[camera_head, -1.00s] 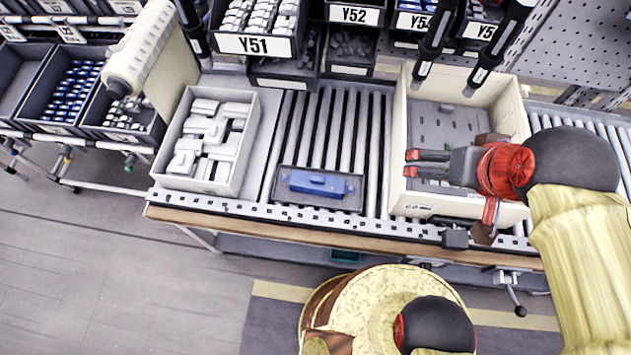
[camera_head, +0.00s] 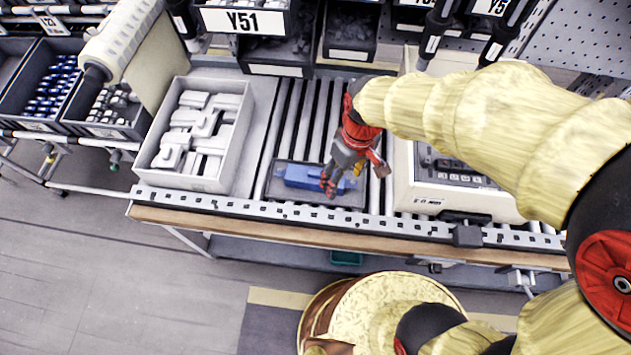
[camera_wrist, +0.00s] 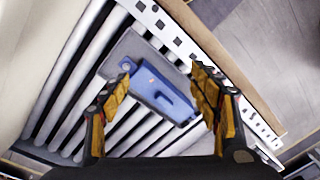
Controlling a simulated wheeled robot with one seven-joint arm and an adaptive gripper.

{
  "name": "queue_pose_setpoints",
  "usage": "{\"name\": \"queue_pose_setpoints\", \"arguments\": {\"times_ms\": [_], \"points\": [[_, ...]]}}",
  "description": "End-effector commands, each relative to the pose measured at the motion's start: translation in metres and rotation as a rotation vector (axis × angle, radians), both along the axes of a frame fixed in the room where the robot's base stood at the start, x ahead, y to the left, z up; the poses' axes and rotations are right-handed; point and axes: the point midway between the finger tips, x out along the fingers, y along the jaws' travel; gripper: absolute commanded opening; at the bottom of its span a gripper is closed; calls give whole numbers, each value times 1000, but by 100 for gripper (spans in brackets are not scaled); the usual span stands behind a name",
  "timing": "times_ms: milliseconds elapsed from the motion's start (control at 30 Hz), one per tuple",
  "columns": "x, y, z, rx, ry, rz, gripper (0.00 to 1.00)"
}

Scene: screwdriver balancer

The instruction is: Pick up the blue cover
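The blue cover (camera_head: 306,177) lies in a shallow grey tray (camera_head: 272,190) on the roller conveyor. It also shows in the wrist view (camera_wrist: 160,92), lying aslant between my fingers. My gripper (camera_head: 334,186) is over the right end of the cover in the head view and hides part of it. In the wrist view my gripper (camera_wrist: 164,92) has its two yellow-padded fingers wide apart, with nothing held. The cover appears below the fingertips; I cannot tell whether they touch it.
A white bin (camera_head: 163,117) of white parts stands left of the tray. A cream box (camera_head: 467,205) with grey contents stands to the right, partly behind my arm. Dark shelf bins (camera_head: 351,40) line the back. Bare rollers (camera_head: 298,122) lie behind the tray.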

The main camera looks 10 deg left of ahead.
Motion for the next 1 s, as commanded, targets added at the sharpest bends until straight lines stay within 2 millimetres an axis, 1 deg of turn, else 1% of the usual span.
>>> {"name": "queue_pose_setpoints", "arguments": {"times_ms": [33,100,133,200,333,433,567,800,933,1000], "points": [[5,15,-30,3,18,103,62],[16,31,-50,21,17,236,62],[21,37,-56,28,10,289,62],[35,45,-59,50,-19,398,62],[57,58,-49,78,-95,570,62],[59,60,-49,82,-117,662,62],[60,60,-51,81,-127,724,62],[60,63,-74,81,-126,733,62],[60,65,-81,81,-127,732,62],[59,67,-89,81,-126,732,62]]}}
